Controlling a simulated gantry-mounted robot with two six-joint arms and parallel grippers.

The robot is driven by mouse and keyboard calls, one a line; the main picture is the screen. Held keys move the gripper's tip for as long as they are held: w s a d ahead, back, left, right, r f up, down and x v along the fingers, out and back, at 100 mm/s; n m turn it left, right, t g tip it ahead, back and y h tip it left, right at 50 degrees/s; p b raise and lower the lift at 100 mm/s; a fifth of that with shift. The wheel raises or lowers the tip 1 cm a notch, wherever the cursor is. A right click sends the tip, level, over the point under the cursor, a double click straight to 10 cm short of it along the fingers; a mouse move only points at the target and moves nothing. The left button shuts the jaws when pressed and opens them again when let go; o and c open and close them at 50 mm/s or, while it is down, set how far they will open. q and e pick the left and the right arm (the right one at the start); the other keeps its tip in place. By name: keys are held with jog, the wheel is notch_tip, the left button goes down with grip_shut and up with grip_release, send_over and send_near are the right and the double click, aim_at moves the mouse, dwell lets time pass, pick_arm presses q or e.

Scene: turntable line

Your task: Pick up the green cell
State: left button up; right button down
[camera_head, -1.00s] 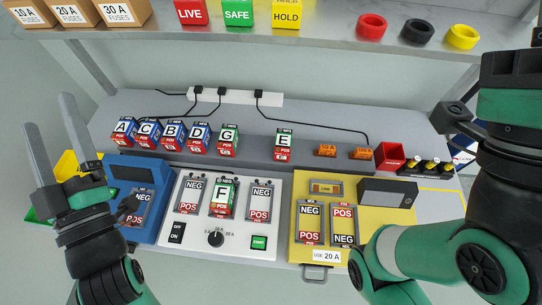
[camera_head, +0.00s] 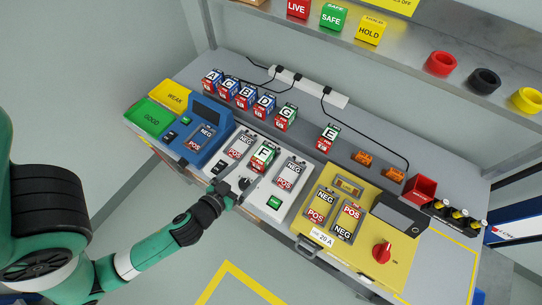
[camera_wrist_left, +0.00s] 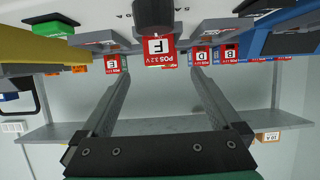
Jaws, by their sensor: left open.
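Three cells have green tops and red lower ends. Cell F (camera_head: 263,158) sits in the middle bay of the white unit (camera_head: 257,188). Cell G (camera_head: 286,117) and cell E (camera_head: 329,138) stand on the grey ledge behind. My left gripper (camera_head: 232,178) is low at the front of the white unit, near its black knob, and short of cell F. In the left wrist view its two fingers (camera_wrist_left: 160,75) are spread and empty, with cell F (camera_wrist_left: 159,50) ahead between their tips. My right gripper is out of view.
Blue-topped cells A, C, B and D (camera_head: 245,96) line the ledge to the left. The dark knob (camera_wrist_left: 153,14) is close to the wrist camera. The bays either side of cell F are empty. A yellow unit (camera_head: 335,215) stands to the right.

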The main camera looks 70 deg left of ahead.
aim_at(264, 154)
pick_arm(q)
jog(key=x, duration=0.3)
jog(key=p+x, duration=0.1)
jog(key=x, duration=0.2)
jog(key=shift+r, duration=0.25)
jog(key=x, duration=0.6)
jog(key=shift+r+p, duration=0.25)
jog(key=shift+p, duration=0.1)
grip_shut()
jog(key=shift+r, duration=0.1)
